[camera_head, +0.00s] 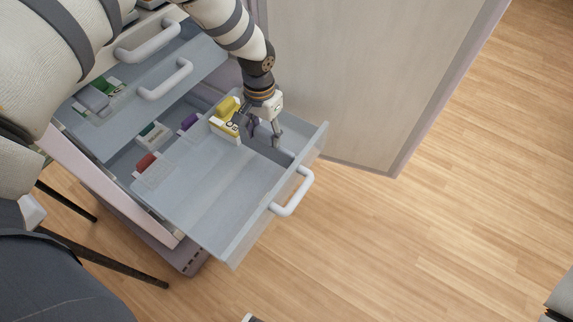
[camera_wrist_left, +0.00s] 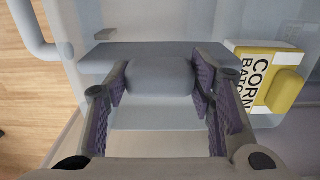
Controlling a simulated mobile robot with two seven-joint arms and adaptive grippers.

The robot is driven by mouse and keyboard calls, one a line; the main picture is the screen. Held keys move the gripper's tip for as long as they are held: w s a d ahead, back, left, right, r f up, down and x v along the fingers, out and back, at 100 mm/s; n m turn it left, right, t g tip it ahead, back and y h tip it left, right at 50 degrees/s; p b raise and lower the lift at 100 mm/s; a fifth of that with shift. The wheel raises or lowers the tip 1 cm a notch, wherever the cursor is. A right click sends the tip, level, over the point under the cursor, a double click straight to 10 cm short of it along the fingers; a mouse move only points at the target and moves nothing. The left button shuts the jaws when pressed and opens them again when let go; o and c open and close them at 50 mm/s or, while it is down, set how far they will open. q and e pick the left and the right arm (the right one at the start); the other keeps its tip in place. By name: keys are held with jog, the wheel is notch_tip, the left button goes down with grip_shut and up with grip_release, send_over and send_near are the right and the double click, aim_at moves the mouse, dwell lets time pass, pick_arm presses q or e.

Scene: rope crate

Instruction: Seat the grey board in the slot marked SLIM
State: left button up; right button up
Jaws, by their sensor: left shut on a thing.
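My left gripper (camera_head: 262,135) reaches down into the open lower drawer (camera_head: 205,205). In the left wrist view its two purple-padded fingers (camera_wrist_left: 160,88) are shut on a smooth grey, rounded piece (camera_wrist_left: 160,75) between them. I cannot tell whether this piece is the grey board, and its lower part is hidden. A white and yellow pack marked CORN (camera_head: 225,122) stands beside the gripper; it also shows in the left wrist view (camera_wrist_left: 262,75), apart from the fingers. I can read no SLIM mark, and I cannot make out its slot.
The lower drawer has a white handle (camera_head: 292,192) and small red (camera_head: 146,162) and purple (camera_head: 189,121) items towards its back. An upper drawer (camera_head: 135,110) is open above it. A pale panel (camera_head: 360,80) stands behind on the right. The wooden floor at right is clear.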

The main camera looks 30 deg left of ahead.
aim_at(265, 143)
pick_arm(q)
jog(key=shift+f+b, duration=0.95)
jog(key=shift+f, duration=1.15)
pick_arm(e)
jog(key=shift+s+f+g, duration=0.3)
jog(key=shift+s+f, duration=0.4)
jog(key=shift+f, duration=0.3)
dwell(0.4)
pick_arm(q)
jog(key=o, duration=1.5)
notch_tip(265, 143, up, 12)
jog(key=shift+r, duration=0.1)
